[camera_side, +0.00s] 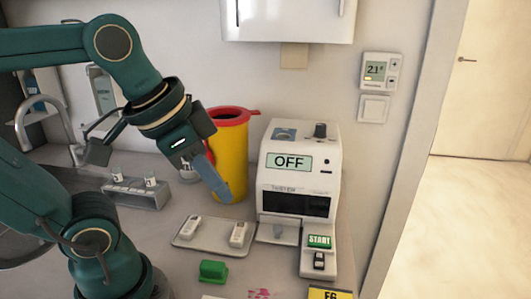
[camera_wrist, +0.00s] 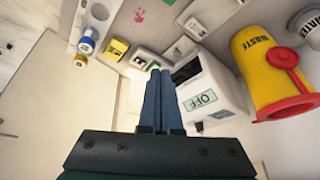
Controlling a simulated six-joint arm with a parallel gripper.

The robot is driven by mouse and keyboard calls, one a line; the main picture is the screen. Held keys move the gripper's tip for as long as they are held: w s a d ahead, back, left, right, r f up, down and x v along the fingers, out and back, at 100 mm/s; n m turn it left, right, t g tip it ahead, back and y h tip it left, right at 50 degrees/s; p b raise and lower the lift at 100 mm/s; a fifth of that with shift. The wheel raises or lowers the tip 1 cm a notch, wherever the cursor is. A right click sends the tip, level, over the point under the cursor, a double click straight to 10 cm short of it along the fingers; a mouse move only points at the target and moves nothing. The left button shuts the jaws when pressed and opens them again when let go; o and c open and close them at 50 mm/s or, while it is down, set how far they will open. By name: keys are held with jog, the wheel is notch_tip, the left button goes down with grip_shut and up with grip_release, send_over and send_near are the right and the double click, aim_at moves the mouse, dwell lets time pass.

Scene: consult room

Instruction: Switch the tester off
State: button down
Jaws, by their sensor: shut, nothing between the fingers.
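The tester (camera_side: 271,205) is a white boxy machine on the counter, and its display (camera_side: 289,162) reads OFF. A green START button (camera_side: 319,241) and a small black rocker switch (camera_side: 319,262) sit on its front right ledge. The tester also shows in the wrist view (camera_wrist: 223,85), where its display reads OFF, seen tilted. My gripper (camera_side: 222,195) is shut and empty, its fingers in the air to the left of the tester in the side view. In the wrist view my gripper (camera_wrist: 160,76) points with closed fingers; I cannot tell its exact distance from the tester.
A yellow waste bin (camera_side: 229,165) with a red lid stands left of the tester. A tray (camera_side: 212,243) with two white cassettes lies in front, near a green block (camera_side: 213,270). A vial rack (camera_side: 146,197) stands further left. A thermostat (camera_side: 380,71) is on the wall.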

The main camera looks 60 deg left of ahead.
jog(key=w+r+m+g, duration=0.1)
jog(key=w+r+m, duration=0.2)
jog(key=w+r, duration=0.2)
jog(key=m+g, duration=0.4)
send_over(318, 252)
notch_tip(318, 252, down, 7)
jog(key=shift+f, duration=0.1)
jog(key=shift+f, duration=0.1)
notch_tip(318, 252, down, 14)
jog(key=shift+r, duration=0.1)
dwell(0.4)
